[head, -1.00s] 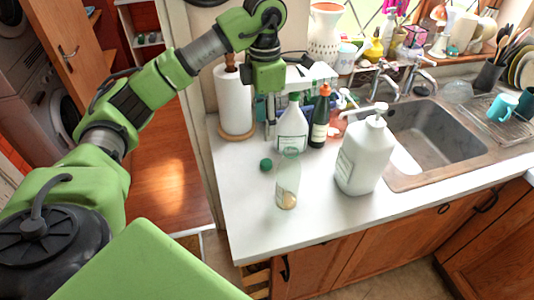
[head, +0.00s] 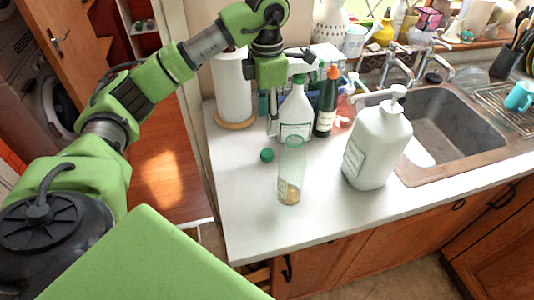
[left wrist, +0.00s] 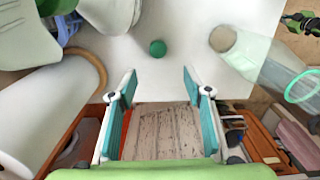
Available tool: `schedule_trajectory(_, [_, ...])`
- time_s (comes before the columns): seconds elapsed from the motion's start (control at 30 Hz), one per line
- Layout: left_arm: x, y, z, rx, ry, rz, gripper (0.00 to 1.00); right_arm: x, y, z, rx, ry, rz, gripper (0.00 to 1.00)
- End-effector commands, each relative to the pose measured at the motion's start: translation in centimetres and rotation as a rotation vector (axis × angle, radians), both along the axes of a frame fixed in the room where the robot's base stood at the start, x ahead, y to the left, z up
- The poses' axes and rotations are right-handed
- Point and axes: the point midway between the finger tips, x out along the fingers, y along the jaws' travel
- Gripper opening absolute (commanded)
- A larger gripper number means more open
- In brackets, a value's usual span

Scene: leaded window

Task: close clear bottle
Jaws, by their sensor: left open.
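The clear bottle (head: 290,170) stands upright and uncapped on the white counter, with a little yellowish content at its bottom. It also shows at the right of the left wrist view (left wrist: 262,58), its mouth ringed in green. A small green cap (head: 267,155) lies on the counter just left of the bottle; it also shows in the left wrist view (left wrist: 158,48). My left gripper (left wrist: 158,78) is open and empty, with the cap beyond and between its fingertips in that view. In the head view its fingers are partly hidden near the white spray bottle. My right gripper is not in view.
A big white pump bottle (head: 378,145) stands right of the clear bottle. A white bottle (head: 296,108), a dark bottle (head: 326,103) and a paper towel roll (head: 232,90) stand behind. The sink (head: 450,135) is at right. The counter's front is clear.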

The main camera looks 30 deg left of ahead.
Motion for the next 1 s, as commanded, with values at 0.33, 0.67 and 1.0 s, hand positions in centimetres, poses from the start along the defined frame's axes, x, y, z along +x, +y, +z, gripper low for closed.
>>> schedule_trajectory(0.33, [-0.1, 0.1, -6.4, 0.001, 0.004, 0.001, 0.46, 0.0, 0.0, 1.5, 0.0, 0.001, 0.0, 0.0])
schedule_trajectory(0.67, [0.0, 0.1, -7.6, 0.001, 0.002, 0.0, 0.46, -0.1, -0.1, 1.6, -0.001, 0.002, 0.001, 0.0])
schedule_trajectory(1.0, [0.0, 0.2, -9.8, 0.002, 0.009, 0.001, 0.46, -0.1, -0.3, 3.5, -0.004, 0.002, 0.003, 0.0])
